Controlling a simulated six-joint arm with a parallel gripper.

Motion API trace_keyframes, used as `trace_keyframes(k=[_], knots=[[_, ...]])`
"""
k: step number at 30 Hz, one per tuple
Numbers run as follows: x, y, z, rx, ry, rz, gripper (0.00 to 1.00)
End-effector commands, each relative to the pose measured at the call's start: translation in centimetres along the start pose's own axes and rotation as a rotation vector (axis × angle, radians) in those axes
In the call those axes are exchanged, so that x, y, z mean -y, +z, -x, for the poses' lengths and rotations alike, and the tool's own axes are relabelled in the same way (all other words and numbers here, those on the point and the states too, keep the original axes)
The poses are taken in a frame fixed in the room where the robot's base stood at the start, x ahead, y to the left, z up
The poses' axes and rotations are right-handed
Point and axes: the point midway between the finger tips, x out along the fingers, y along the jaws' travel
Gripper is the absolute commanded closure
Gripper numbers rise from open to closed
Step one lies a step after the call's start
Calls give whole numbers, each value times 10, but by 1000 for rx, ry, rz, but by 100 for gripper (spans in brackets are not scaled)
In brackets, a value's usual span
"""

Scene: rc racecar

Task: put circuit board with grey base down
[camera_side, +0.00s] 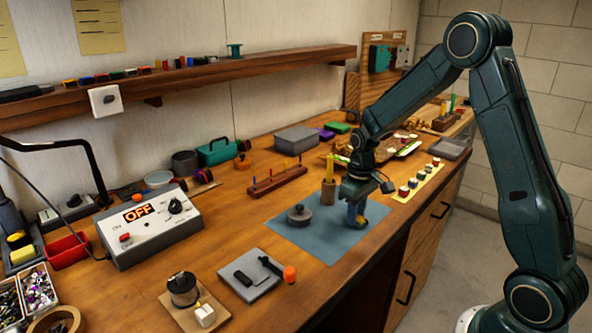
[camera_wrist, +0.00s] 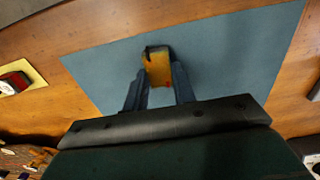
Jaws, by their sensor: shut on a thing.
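My gripper (camera_side: 356,214) is low over the right part of the blue-grey mat (camera_side: 310,240). In the wrist view my gripper's two blue fingers (camera_wrist: 160,75) are shut on a small yellow-orange piece with a dark end (camera_wrist: 157,67).
A grey lidded round pot (camera_side: 299,215) and a wooden cup with yellow sticks (camera_side: 329,190) stand left of my gripper. A yellow strip with coloured blocks (camera_side: 418,183) lies to the right. The mat's front is clear.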

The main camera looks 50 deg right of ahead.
Motion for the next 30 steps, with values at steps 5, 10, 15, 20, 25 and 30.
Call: trace_keyframes(k=[5,10,15,20,25,30], knots=[[0,0,0,-1,0,0,95],[0,0,-2,0,0,0,95],[0,0,-3,-1,0,0,60],[0,0,-3,0,0,0,52],[0,0,-3,-1,0,0,52],[0,0,1,-2,1,0,52]])
